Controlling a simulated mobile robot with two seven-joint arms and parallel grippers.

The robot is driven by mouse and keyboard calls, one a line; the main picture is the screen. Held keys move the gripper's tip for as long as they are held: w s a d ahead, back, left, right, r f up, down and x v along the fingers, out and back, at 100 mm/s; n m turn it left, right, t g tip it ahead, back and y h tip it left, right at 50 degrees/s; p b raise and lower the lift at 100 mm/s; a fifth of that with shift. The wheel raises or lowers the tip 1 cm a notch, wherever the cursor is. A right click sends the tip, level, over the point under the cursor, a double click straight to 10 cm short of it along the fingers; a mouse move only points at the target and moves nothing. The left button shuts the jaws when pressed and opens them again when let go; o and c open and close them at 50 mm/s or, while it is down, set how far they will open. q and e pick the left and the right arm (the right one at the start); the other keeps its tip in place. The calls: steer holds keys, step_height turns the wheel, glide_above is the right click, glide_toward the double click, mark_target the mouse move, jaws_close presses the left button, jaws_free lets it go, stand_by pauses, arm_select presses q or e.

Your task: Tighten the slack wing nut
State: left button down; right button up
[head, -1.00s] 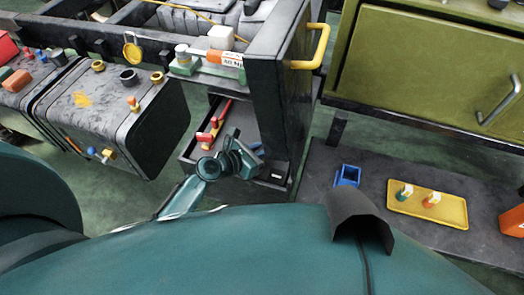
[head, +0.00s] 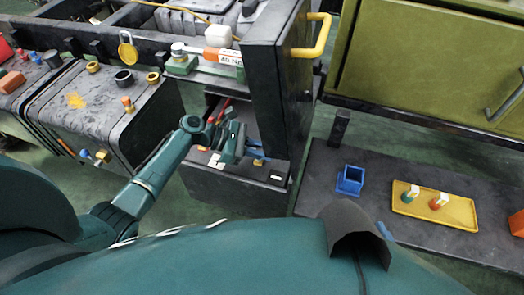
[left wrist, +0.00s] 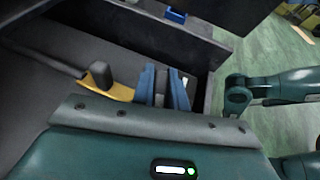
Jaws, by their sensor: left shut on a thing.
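My left gripper (head: 256,149) reaches into the open drawer (head: 225,183), low and near its right side. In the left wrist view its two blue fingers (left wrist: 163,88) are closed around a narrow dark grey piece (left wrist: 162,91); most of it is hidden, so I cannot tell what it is. A yellow part with a black knob (left wrist: 104,82) lies beside the fingers on the left. No wing nut can be told for certain; small orange-and-yellow fittings stand on the dark tank (head: 128,104) and on its side (head: 102,155). My right gripper is not in view.
Red-handled items (head: 222,112) lie in the drawer. A dark post with a yellow handle (head: 318,38) rises behind it. An olive cabinet (head: 420,60) stands behind.

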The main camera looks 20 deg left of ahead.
arm_select(q)
steer(key=shift+m+g, duration=0.3)
steer(key=shift+g, duration=0.1)
steer(key=c, duration=1.4)
jaws_free()
